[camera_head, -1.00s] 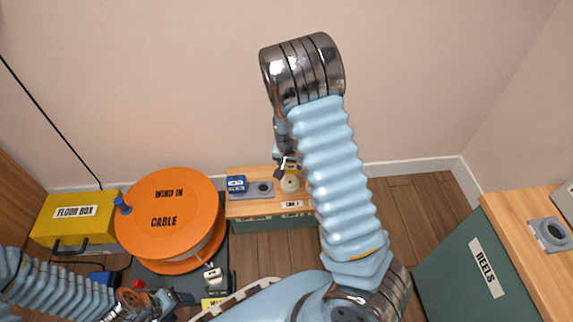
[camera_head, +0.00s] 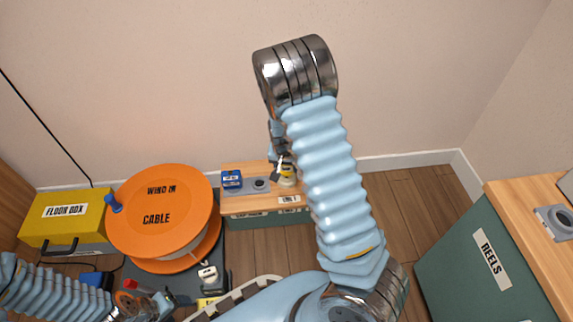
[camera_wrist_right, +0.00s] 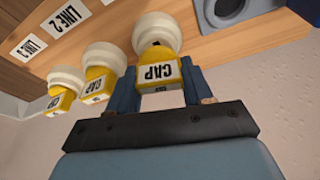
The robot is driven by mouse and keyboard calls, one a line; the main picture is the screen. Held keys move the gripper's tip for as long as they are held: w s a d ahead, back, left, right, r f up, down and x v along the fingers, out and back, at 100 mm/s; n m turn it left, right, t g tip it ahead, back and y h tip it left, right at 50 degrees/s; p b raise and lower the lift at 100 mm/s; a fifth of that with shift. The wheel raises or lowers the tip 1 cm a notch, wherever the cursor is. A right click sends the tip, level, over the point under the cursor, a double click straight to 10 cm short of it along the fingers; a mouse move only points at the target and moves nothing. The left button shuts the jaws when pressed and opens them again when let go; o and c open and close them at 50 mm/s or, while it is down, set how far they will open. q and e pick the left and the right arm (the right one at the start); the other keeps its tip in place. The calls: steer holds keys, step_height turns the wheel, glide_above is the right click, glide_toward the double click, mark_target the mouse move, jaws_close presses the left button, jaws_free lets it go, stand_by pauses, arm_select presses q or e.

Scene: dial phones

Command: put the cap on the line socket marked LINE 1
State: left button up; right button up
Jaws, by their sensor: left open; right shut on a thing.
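My right gripper (camera_wrist_right: 160,95) is shut on a yellow cap (camera_wrist_right: 158,73) with a white CAP label. In the right wrist view the cap meets a round white socket (camera_wrist_right: 157,32); I cannot tell whether it is fully seated. In the head view the held cap (camera_head: 287,170) is at the white socket (camera_head: 288,183) above the LINE 1 label (camera_head: 289,200). Two more yellow caps, a middle one (camera_wrist_right: 95,80) and an end one (camera_wrist_right: 59,102), are on white sockets near the LINE 2 (camera_wrist_right: 70,17) and LINE 3 (camera_wrist_right: 29,47) labels. My left gripper (camera_head: 143,308) is open at the lower left.
A grey plate (camera_head: 247,190) with a dark round hole and a blue block (camera_head: 232,179) is left of the socket on the wooden shelf. An orange cable reel (camera_head: 160,200) and yellow floor box (camera_head: 65,212) stand further left. The REELS cabinet (camera_head: 470,275) is at right.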

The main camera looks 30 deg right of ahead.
steer(key=shift+f+b, duration=0.35)
steer(key=shift+f, duration=0.35)
steer(key=o, duration=1.2)
steer(key=shift+c, duration=1.4)
step_height(320, 180, up, 8)
steer(key=p, duration=0.7)
steer(key=shift+f, duration=0.25)
